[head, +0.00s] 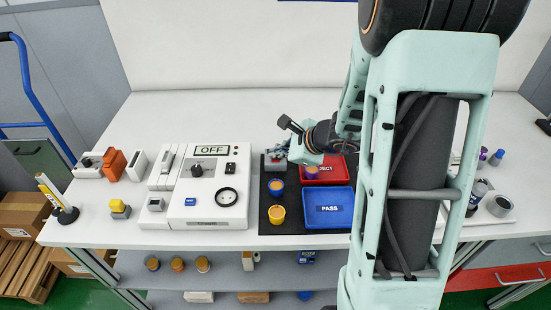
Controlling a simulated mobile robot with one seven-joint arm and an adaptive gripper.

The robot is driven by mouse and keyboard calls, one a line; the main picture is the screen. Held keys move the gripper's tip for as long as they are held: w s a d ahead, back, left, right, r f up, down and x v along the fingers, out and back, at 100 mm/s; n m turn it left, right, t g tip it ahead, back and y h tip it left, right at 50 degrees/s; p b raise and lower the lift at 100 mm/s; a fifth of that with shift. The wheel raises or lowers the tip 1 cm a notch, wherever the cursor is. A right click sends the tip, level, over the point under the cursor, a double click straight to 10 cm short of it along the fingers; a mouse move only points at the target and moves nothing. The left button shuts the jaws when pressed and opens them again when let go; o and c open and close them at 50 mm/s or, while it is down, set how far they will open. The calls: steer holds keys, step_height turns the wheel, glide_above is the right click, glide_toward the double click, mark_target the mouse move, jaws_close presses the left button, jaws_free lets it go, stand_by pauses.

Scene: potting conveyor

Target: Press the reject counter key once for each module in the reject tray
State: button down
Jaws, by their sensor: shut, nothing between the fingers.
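The red reject tray (338,176) lies on a black mat (265,228), partly hidden behind my arm. At least one module with an orange-brown top (312,172) shows in it; the rest of its inside is hidden. A small grey box (275,166) stands at the mat's back left corner, left of the tray. It may be the reject counter; its key and any reading are too small to make out. My gripper (283,151) is shut and empty, at the box's upper right. I cannot tell whether it touches the box.
The blue PASS tray (328,221) lies in front of the red tray. A white panel reading OFF (240,165) stands further left. My arm hides much of the right.

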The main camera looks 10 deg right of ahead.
mark_target(277, 160)
stand_by(0.6)
steer(key=shift+r+p, duration=0.4)
steer(key=shift+r, duration=0.3)
steer(key=shift+r, duration=0.1)
steer(key=shift+r+p, duration=1.85)
steer(key=shift+r, duration=0.55)
